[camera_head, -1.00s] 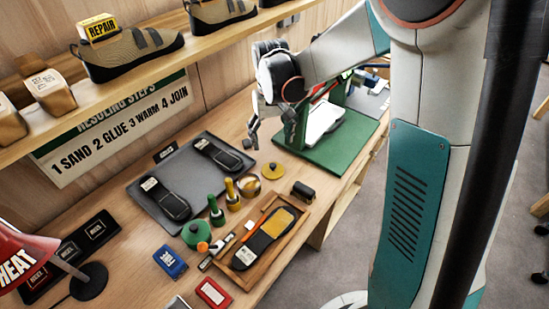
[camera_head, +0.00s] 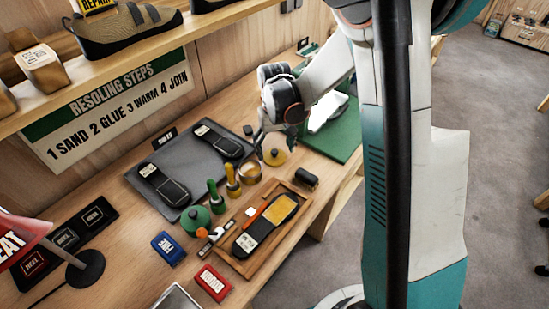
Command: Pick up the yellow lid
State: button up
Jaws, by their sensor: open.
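The yellow lid (camera_head: 274,157) is a small round disc with a dark knob on top. It lies flat on the wooden bench, behind the gold-coloured pot (camera_head: 250,172) and to the right of the dark mat. My gripper (camera_head: 268,153) is open and empty, pointing down, with its fingers over and around the lid's left part in this view. Whether the fingers touch the lid or the knob cannot be told at this size. The arm covers the area just behind it.
A wooden tray (camera_head: 243,268) with a shoe sole stands in front, with a black roller (camera_head: 306,179) beside it. Green and yellow bottles (camera_head: 233,182) and a green round container (camera_head: 196,219) stand to the left. A dark mat (camera_head: 179,150) holds two soles. A green board (camera_head: 343,140) lies right.

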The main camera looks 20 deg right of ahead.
aim_at(275, 151)
notch_tip(275, 151, down, 3)
jog(key=shift+w+b, duration=0.1)
jog(key=shift+b, duration=0.25)
jog(key=shift+r, duration=0.1)
jog(key=c, duration=0.7)
jog(key=shift+o, duration=0.2)
